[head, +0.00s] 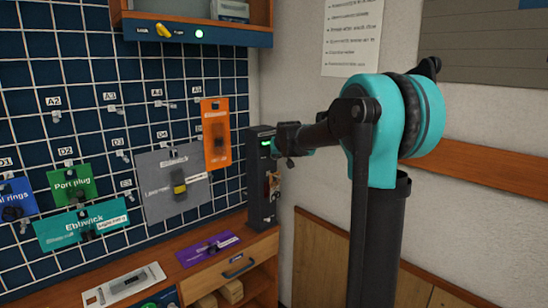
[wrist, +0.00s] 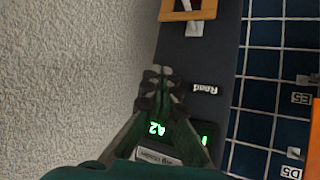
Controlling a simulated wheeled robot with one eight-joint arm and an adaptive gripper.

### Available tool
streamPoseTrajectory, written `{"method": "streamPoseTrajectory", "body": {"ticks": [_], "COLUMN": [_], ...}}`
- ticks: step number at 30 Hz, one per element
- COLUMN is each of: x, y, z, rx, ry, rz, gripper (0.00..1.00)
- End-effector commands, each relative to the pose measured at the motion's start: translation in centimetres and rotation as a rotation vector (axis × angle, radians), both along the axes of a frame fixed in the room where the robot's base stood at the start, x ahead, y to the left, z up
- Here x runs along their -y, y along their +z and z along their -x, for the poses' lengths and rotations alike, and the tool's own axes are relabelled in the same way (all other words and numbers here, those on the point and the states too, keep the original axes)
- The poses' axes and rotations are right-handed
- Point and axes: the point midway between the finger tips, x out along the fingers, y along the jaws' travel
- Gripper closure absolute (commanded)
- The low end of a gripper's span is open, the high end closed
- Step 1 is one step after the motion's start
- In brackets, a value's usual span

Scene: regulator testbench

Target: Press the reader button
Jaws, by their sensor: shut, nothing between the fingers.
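The reader is a tall dark box (head: 261,190) on the wooden bench, against the wall right of the grid board. It has a small green lit display (head: 265,143). In the wrist view the reader's dark face (wrist: 215,60) carries a white "Read" label (wrist: 205,88) and a green "A2" readout (wrist: 156,128). My gripper (head: 286,150) is shut and empty, at the reader's upper front. In the wrist view its fingertips (wrist: 159,76) lie beside the "Read" label. I cannot make out the button; the fingers may cover it. I cannot tell whether they touch the reader.
An orange card (head: 217,130) and a grey card (head: 174,190) hang on the grid board left of the reader. A purple card (head: 208,248) lies on the bench. The plain wall (head: 315,175) is close on the right. A shelf (head: 195,38) is above.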

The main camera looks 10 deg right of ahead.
Motion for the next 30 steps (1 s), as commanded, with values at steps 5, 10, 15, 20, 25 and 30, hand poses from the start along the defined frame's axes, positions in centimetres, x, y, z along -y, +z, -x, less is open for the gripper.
{"method": "streamPoseTrajectory", "body": {"ticks": [5, 10, 15, 20, 25, 30], "x": [0.0, 0.0, 0.5, 1.0, 1.1, 1.1], "y": [0.0, 0.0, 0.0, 0.0, 0.0, 0.0], "z": [0.0, 0.0, 0.5, 1.2, 1.4, 1.4], "rx": [0.001, 0.001, 0.001, 0.0, 0.0, 0.0], "ry": [0.0, 0.0, -0.001, -0.001, 0.0, 0.0], "rz": [0.0, 0.0, 0.0, 0.001, 0.0, 0.0], "gripper": [1.0, 1.0, 1.0, 1.0, 1.0, 1.0]}}
